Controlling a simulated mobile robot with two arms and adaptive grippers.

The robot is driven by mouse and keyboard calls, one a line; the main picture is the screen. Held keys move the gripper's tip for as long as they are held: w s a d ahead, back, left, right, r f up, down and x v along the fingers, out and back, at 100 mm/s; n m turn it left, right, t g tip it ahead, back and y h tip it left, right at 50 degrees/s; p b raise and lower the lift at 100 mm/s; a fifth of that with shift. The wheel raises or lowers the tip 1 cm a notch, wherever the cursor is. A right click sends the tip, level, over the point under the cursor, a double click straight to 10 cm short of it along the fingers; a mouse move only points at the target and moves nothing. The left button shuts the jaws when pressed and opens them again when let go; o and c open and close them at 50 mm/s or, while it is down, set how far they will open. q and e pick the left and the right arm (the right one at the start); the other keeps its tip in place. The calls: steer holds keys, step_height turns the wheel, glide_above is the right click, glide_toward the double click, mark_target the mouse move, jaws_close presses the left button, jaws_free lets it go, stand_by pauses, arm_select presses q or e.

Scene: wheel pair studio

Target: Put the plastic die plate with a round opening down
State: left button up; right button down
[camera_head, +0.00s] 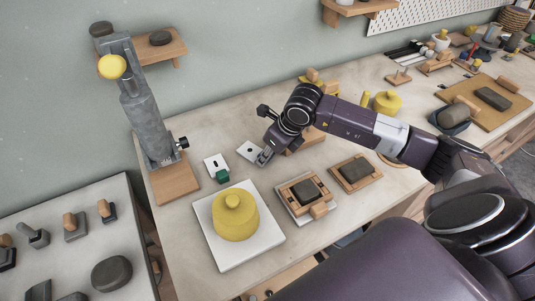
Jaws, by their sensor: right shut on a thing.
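The white die plate with a round opening (249,150) is at the fingertips of my right gripper (264,156), near the back of the worktop. The small dark opening shows near its middle. My right gripper is shut on the plate's right edge, and its fingers hide part of that side. I cannot tell whether the plate touches the worktop or hangs just above it. A second white plate (212,161) with a dark opening lies to its left, apart from it. My left gripper is not in view.
A grey upright press (148,118) with a yellow knob stands at left on a wooden base. A green block (222,176) sits by the second plate. A yellow lidded pot (235,217) stands on a white board (262,243). Wooden trays (355,187) with dark blocks lie in front.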

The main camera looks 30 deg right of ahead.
steer(key=c, duration=1.7)
jaws_free()
steer(key=shift+o, duration=0.2)
steer(key=b+v, duration=0.2)
steer(key=v, duration=1)
